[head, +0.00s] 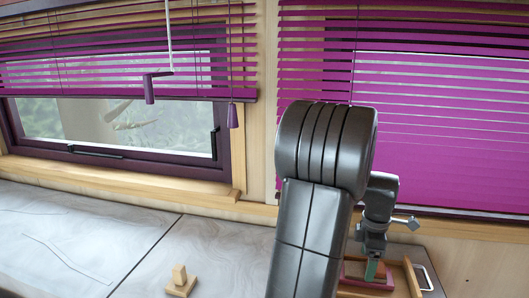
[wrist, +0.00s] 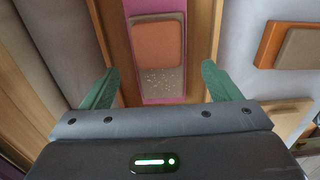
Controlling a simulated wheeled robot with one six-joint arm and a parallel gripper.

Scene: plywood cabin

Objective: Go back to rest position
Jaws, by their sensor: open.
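My gripper (wrist: 160,91) is open in the wrist view, with its two green fingers spread apart and nothing between them. Past the fingers, a pink strip (wrist: 148,8) carries an orange-brown pad (wrist: 159,42) and a speckled grey-brown pad (wrist: 163,84). A wooden frame (wrist: 112,30) runs along both sides of it. In the head view my arm stands in front at right of centre and hides part of the counter. A green finger of my gripper shows low at the right (head: 371,268), over a reddish tray (head: 352,283).
A grey marbled counter (head: 80,240) runs under the windows, mostly clear at left. A small wooden peg on a base (head: 180,281) stands on it. Purple blinds (head: 440,130) cover the right window; a purple crank handle (head: 149,88) hangs at left. An orange block (wrist: 283,42) lies at right.

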